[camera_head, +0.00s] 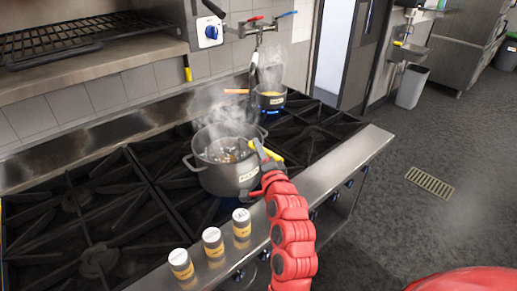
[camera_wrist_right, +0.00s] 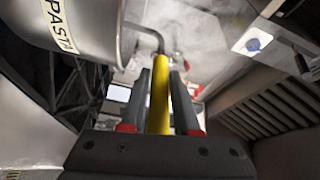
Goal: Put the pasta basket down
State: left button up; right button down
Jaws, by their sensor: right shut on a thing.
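The pasta basket (camera_head: 229,150) shows as a grey shape inside the large steaming pot (camera_head: 216,184) on the stove. How deep it sits is hard to tell through the steam. Its yellow handle (camera_head: 273,154) sticks out over the pot's right side. My right gripper (camera_head: 262,157) is shut on this handle beside the rim. In the right wrist view the yellow handle (camera_wrist_right: 159,100) lies between the two fingers of my right gripper (camera_wrist_right: 160,95), and a metal rod runs from it toward a vessel labelled PASTA (camera_wrist_right: 92,25). My left gripper is not in view.
A smaller steaming pot (camera_head: 271,100) with an orange handle stands at the back burner. Several labelled jars (camera_head: 213,242) line the stove's front ledge. A tap (camera_head: 255,27) hangs on the wall behind. The left burner grates (camera_head: 100,215) are clear.

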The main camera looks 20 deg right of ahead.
jog(key=shift+f, duration=0.15)
jog(key=shift+s, duration=0.1)
jog(key=shift+f, duration=0.2)
jog(key=c, duration=0.7)
grip_release()
jog(key=shift+o, duration=0.2)
jog(key=shift+r, duration=0.2)
